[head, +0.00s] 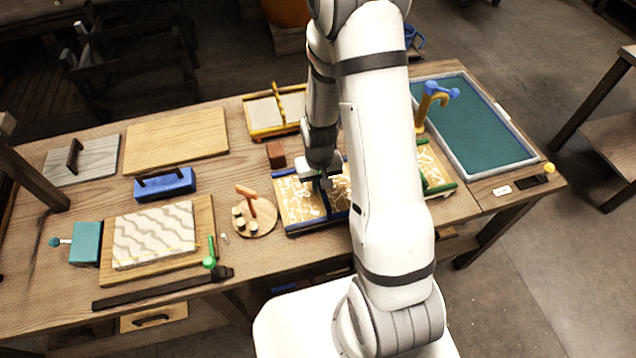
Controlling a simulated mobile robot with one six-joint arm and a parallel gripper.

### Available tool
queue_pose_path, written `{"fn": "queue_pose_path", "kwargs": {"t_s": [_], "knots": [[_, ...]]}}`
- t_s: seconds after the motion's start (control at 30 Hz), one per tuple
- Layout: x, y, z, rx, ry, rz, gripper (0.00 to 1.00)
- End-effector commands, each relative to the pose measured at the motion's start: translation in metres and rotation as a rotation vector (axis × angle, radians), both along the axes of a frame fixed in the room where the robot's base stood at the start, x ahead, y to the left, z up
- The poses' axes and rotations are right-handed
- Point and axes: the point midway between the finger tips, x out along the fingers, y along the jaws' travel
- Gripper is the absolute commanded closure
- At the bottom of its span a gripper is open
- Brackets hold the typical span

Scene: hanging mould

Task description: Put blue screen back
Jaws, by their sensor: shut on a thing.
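The blue screen (298,204) has a blue frame and a tan and white patterned face. It is near the middle of the table, partly hidden by my arm on its right. A blue bar runs across its middle. My gripper (326,183) is over this bar, shut on the blue screen. I cannot tell whether the screen touches the table or is slightly raised.
A yellow-framed screen (264,114) lies behind, and a green-framed screen (437,165) lies to the right, partly behind my arm. A teal tray (470,125) fills the right end. A round wooden stand (256,228) is close on the left.

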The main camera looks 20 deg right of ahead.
Motion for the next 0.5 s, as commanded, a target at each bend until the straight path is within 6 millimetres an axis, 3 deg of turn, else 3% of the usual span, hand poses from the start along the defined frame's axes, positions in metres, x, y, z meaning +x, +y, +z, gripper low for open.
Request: {"fn": "queue_pose_path", "kwargs": {"t_s": [0.2,0.23,0.5], "knots": [[0.0001,-0.0003,-0.0062,0.000,0.000,-0.001,1.00],[0.0001,-0.0003,-0.0058,0.000,0.000,-0.001,0.89],[0.0000,-0.0005,-0.0044,0.000,0.000,-0.001,0.68]]}}
